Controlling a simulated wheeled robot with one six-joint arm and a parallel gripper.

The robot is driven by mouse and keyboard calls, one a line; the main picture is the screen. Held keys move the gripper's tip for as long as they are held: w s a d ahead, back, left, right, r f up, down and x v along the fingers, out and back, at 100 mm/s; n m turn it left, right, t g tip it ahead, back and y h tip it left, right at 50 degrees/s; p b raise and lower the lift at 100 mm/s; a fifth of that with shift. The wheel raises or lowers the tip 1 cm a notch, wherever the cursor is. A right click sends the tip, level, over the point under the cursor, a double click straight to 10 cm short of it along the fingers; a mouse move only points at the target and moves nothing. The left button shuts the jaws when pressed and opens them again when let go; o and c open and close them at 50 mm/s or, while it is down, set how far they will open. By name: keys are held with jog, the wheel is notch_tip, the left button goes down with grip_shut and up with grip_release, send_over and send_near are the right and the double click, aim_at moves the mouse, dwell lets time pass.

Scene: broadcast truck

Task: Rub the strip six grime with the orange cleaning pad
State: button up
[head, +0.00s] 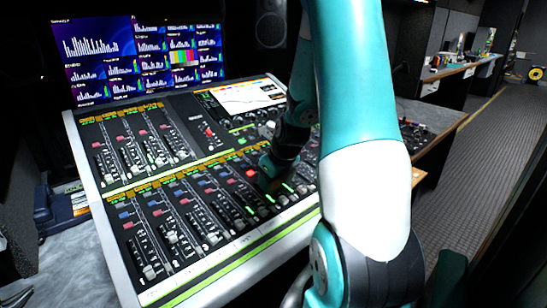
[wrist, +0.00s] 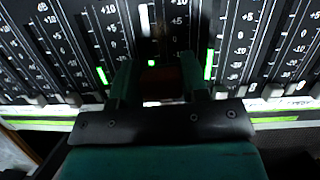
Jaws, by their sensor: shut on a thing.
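My gripper (head: 268,178) is low over the front fader bank of the mixing console (head: 235,255), partly hidden behind my arm in the head view. In the wrist view my gripper (wrist: 155,72) has its two fingers closed on a dark reddish-orange block, the cleaning pad (wrist: 166,84). The pad is in shadow, and I cannot tell whether it touches the panel. The fingers point down at a channel strip, with lit green bars on both sides.
Rows of fader knobs stand out from the console around my gripper. Screens (head: 140,60) rise behind the console, and a tilted display (head: 250,97) sits at its upper right. A wooden-edged desk (head: 445,125) is to the right, with open carpeted floor (head: 470,170) beyond.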

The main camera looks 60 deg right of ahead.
jog(key=shift+r+p, duration=2.75)
jog(key=shift+r, duration=0.25)
jog(key=shift+a+f, duration=0.1)
jog(key=shift+a, duration=0.05)
